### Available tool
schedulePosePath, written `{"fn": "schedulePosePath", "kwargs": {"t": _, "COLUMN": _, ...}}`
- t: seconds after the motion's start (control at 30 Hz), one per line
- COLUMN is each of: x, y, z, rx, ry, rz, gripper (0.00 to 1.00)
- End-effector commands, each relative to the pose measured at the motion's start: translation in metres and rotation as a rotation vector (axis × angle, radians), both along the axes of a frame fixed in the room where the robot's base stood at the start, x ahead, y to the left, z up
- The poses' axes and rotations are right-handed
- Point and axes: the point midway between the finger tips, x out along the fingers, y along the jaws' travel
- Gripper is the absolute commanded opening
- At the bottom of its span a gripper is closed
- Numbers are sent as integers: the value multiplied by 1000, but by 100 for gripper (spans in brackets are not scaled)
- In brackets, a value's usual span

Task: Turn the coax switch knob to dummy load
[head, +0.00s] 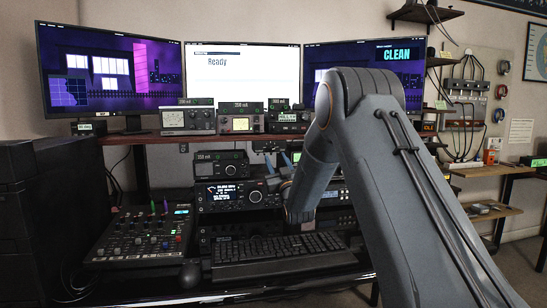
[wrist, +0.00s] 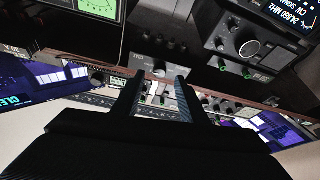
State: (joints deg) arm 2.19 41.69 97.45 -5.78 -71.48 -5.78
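My gripper (wrist: 159,76) is open and empty in the wrist view, with its two dark fingers apart. Between and beyond the fingertips is a grey panel (wrist: 150,88) with a round knob (wrist: 160,71). It looks like the coax switch, but its position labels are too small to read. I cannot tell whether the fingers touch the knob. In the head view my arm reaches to the desk's middle, in front of the radios, and hides much of that area. The switch cannot be made out clearly there.
A black radio with a lit display (head: 228,194) stands on the desk. Small meters (head: 240,124) line the shelf above, under three monitors (head: 240,76). A mixer (head: 140,238) and keyboard (head: 280,250) lie in front. A wall panel with cables (head: 468,90) is at the right.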

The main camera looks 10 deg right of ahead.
Motion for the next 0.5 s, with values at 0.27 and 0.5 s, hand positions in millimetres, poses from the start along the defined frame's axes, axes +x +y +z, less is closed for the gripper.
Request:
{"fn": "schedulePosePath", "kwargs": {"t": 0.27, "x": -27, "y": -2, "z": -11, "rx": 0, "ry": 1, "rz": 0, "gripper": 39}}
{"fn": "schedulePosePath", "kwargs": {"t": 0.5, "x": -29, "y": -2, "z": -12, "rx": 0, "ry": 0, "rz": 0, "gripper": 39}}
